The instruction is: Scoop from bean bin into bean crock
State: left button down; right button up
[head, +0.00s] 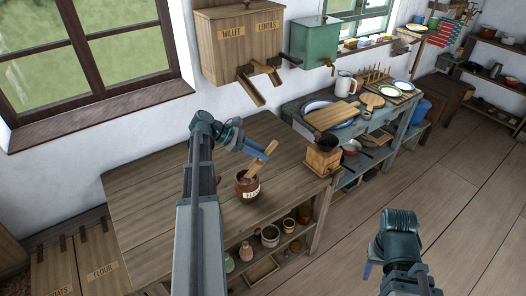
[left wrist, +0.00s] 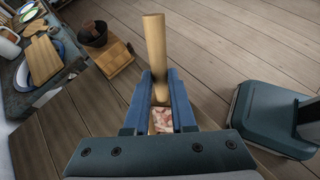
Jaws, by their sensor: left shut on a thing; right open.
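My left gripper (head: 259,152) is shut on the wooden handle of a scoop (head: 257,167). It holds the scoop tilted above the brown bean crock (head: 246,190), which stands upright on the wooden table. The lower end of the scoop is at the crock's mouth; I cannot tell if it touches. In the left wrist view the scoop handle (left wrist: 154,40) rises between the fingers. Pinkish beans (left wrist: 162,120) show below the fingers; whether they lie in the scoop or the crock is unclear. My right gripper (head: 371,262) is open and empty over the floor. No bin labelled beans shows.
Bins labelled oats and flour (head: 103,272) stand at the lower left. A millet and lentils dispenser (head: 240,45) hangs on the wall behind. A wooden box (head: 322,160) stands at the table's right end. The table's left part (head: 145,195) is clear.

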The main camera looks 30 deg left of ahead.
aim_at(266, 153)
pick_arm(q)
jog(key=shift+d+r+y+p, duration=0.2)
jog(key=shift+d+y+p, duration=0.1)
jog(key=shift+d+p, duration=0.15)
jog(key=shift+w+d+f+g+y+p, duration=0.2)
jog(key=shift+d+f+g+y+p, duration=0.1)
jog(key=shift+d+y+p, duration=0.25)
jog(key=shift+w+d+f+g+y+p, duration=0.15)
jog(key=shift+d+f+g+y+p, duration=0.15)
jog(key=shift+d+y+p, duration=0.2)
jog(key=w+d+f+m+g+y, duration=0.1)
jog(key=d+f+g+y, duration=0.1)
jog(key=f+y, duration=0.4)
jog(key=shift+w+d+y+b, duration=0.15)
jog(key=shift+d+y+b, duration=0.2)
jog(key=shift+d+b, duration=0.15)
notch_tip(266, 153, up, 6)
jog(key=p, duration=0.6)
jog(key=shift+f, duration=0.1)
